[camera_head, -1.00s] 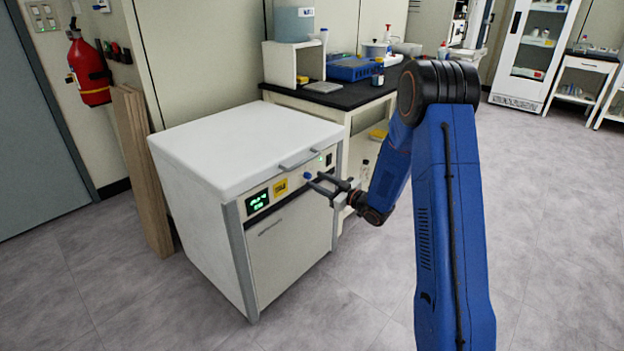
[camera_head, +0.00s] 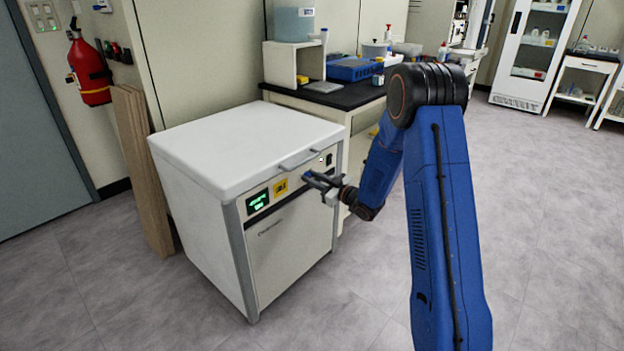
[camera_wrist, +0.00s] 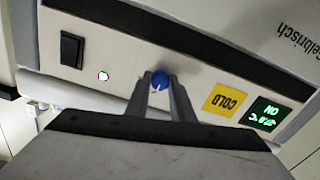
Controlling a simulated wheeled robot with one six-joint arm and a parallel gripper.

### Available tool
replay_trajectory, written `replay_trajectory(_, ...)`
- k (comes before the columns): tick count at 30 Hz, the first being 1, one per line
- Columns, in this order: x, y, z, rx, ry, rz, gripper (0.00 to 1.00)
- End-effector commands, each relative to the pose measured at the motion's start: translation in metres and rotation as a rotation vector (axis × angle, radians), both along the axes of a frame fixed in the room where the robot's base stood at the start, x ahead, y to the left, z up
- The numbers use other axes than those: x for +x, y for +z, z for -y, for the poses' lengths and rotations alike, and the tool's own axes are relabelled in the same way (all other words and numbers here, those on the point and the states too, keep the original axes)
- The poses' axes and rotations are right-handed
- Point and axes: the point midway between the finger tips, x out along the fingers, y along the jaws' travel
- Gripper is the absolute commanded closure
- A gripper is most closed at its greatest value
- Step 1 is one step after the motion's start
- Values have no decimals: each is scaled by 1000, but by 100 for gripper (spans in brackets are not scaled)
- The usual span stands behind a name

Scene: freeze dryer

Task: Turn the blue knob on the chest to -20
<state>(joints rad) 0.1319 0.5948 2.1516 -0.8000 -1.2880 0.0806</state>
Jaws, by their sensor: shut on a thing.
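The white chest (camera_head: 245,145) stands on the floor in the head view, with its lid down. Its front panel carries a green-lit display (camera_head: 258,200) and a yellow label. In the wrist view the blue knob (camera_wrist: 159,79) sits on the panel between my two fingertips. My gripper (camera_head: 318,181) reaches the panel from the right in the head view and is shut on the knob; the wrist view shows its fingers (camera_wrist: 160,84) on both sides of it. In the head view the gripper largely hides the knob.
A yellow "COLD" label (camera_wrist: 226,100), a black switch (camera_wrist: 71,49) and a small lit lamp (camera_wrist: 103,76) share the panel. The lid handle (camera_head: 302,158) juts out above my gripper. A black-topped bench (camera_head: 340,105) stands behind the chest. The floor at right is open.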

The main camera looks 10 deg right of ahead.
Motion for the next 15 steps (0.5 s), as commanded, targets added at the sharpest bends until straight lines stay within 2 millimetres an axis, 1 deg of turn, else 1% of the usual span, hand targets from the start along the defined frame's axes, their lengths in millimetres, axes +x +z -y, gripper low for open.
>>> replay_trajectory(8, 0, 0, 0, -57, 1, 41, 100)
replay_trajectory(15, -1, 0, 0, -194, 1, 141, 100)
